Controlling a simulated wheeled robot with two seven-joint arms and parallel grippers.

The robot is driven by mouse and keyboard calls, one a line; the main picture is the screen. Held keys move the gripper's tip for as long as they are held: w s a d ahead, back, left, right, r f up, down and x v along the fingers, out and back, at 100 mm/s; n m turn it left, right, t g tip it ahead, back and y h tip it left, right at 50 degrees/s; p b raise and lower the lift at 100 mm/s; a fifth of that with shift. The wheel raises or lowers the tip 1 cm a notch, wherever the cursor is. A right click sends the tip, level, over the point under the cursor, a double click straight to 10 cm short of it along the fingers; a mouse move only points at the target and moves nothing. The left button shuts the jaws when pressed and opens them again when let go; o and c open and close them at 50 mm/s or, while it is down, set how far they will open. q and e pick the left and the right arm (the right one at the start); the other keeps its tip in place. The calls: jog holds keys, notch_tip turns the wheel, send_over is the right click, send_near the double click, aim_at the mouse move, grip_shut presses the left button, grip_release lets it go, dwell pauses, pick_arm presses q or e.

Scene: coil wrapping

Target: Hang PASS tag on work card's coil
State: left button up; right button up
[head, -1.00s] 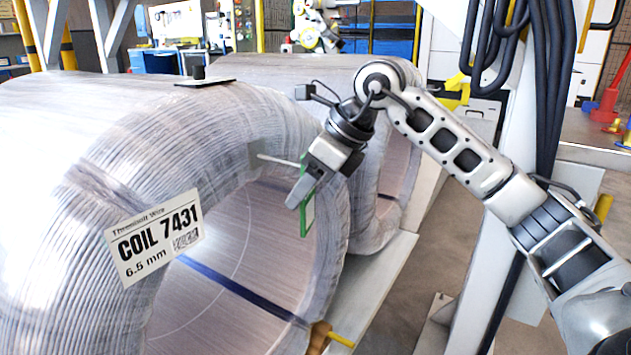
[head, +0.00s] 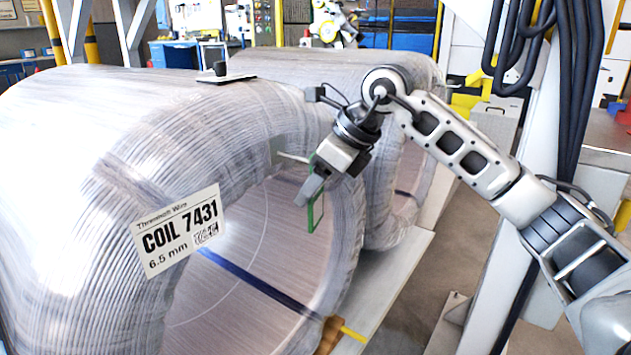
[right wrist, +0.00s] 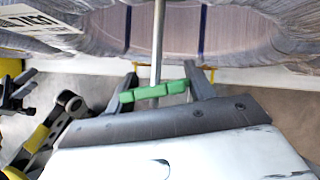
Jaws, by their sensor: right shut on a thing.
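My right gripper (head: 308,190) is shut on a thin green-edged tag (head: 318,212), which hangs upright in front of the near coil's opening. In the right wrist view the tag's green edge (right wrist: 155,91) lies across between the two fingers (right wrist: 164,82). A pale rod (head: 291,157) sticks out from the coil's face, and its free end is at the tag's upper part. I cannot tell whether the rod passes through the tag. The wrapped near coil (head: 110,150) bears a white label (head: 180,232) reading COIL 7431, 6.5 mm. The tag's lettering is not readable.
A second wrapped coil (head: 395,170) stands just behind and right of the gripper. A dark plate with a small knob (head: 222,72) lies on the near coil. A blue strap (head: 255,280) crosses the coil's bore. Thick black cables (head: 575,100) hang at right.

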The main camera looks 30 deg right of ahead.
jog(key=shift+a+f, duration=0.1)
jog(key=shift+f, duration=0.2)
jog(key=o, duration=1)
jog(key=shift+o, duration=0.2)
pick_arm(q)
jog(key=shift+r, duration=0.1)
pick_arm(e)
jog(key=shift+s+r, duration=0.1)
jog(key=shift+r, duration=0.2)
pick_arm(q)
jog(key=shift+s+a+f+m+g+y+p, duration=0.25)
jog(key=shift+a+f+m+g+y+p, duration=0.55)
jog(key=shift+p, duration=1.7)
pick_arm(e)
jog(key=v, duration=1.6)
jog(key=shift+f, duration=0.1)
